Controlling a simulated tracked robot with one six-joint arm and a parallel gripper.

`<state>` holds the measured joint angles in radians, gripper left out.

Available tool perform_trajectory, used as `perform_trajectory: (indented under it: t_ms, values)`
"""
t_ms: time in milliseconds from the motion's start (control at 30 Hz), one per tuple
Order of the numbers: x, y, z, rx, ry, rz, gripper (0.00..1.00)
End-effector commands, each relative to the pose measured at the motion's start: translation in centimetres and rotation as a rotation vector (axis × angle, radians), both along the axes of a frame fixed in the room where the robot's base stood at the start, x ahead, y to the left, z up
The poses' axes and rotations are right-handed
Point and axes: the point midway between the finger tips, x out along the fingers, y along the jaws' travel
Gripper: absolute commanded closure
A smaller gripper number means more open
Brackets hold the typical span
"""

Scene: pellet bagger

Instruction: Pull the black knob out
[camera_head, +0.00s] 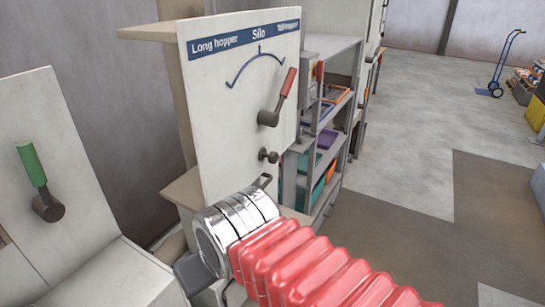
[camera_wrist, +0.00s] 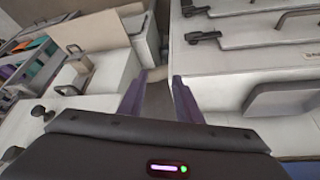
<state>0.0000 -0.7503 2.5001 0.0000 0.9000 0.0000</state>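The black knob (camera_head: 268,156) is a small dark knob low on the white panel (camera_head: 240,80) marked "Silo", below a red-handled lever (camera_head: 284,97). In the head view it stands just above and beyond my chrome wrist, apart from it. My gripper (camera_wrist: 158,80) shows in the wrist view with its two dark fingers spread and nothing between them. In the head view the gripper is mostly hidden behind my wrist. Dark fittings at the left of the wrist view are too small to tell which one is the knob.
A green-handled lever (camera_head: 36,175) is on a white panel at the left. Shelves with coloured bins (camera_head: 325,140) stand right of the Silo panel. A blue hand truck (camera_head: 503,65) is far back. Open floor lies at the right. White cabinets with black latches (camera_wrist: 203,37) fill the right of the wrist view.

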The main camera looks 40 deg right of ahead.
Motion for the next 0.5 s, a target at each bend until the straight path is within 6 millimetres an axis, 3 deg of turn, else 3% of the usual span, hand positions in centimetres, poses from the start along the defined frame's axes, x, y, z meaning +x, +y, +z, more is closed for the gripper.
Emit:
perform_trajectory:
  t_ms: [300,500]
  values:
    - [0.3,-0.2,-0.4,0.051,0.042,-0.059,0.51]
    - [1.3,-0.3,-1.4,0.205,0.153,-0.225,0.51]
